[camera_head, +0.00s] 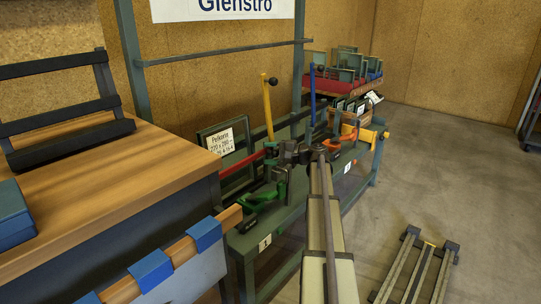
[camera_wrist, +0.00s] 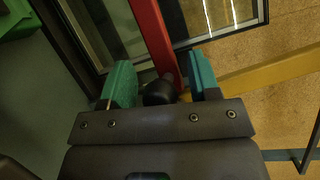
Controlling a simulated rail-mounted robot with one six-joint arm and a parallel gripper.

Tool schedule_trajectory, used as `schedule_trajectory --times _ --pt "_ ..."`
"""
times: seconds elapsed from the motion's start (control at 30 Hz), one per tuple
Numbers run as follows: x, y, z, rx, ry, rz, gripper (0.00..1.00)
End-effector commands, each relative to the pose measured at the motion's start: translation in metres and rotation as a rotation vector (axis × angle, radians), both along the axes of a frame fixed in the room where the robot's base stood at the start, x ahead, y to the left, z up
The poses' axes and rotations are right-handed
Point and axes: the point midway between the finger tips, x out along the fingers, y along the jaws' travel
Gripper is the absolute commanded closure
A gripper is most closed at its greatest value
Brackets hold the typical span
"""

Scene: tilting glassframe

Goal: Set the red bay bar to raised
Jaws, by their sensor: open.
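The red bay bar (camera_head: 243,162) lies low and nearly level in the first bay, in front of a framed pane (camera_head: 211,136) with a white label. In the wrist view the red bar (camera_wrist: 153,38) runs down to a dark round knob (camera_wrist: 158,92) at its end. My gripper (camera_head: 277,164) is at the bar's free end. In the wrist view my gripper (camera_wrist: 162,84) is open, with its teal fingers on either side of the knob. The knob appears between the fingers; I cannot tell whether either touches it.
A yellow bar (camera_head: 267,108) and a blue bar (camera_head: 312,95) stand upright nearby. A green clamp (camera_head: 257,203) sits below my gripper, and an orange clamp (camera_head: 347,143) to the right. A wooden-topped bench (camera_head: 120,185) is at the left. Open floor (camera_head: 440,190) lies to the right.

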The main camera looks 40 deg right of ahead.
Motion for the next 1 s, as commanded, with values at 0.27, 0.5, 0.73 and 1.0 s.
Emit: schedule_trajectory --times 0.27,0.5,0.73,1.0 --pt "-0.0004 -0.0002 0.0002 0.0 0.0 0.0 0.58" --pt "-0.0008 0.0 -0.0003 -0.001 0.001 0.001 0.81" --pt "-0.0014 0.0004 -0.0011 -0.003 0.004 0.002 1.0" --pt "0.0024 0.0089 0.0058 -0.017 0.002 0.015 1.0"
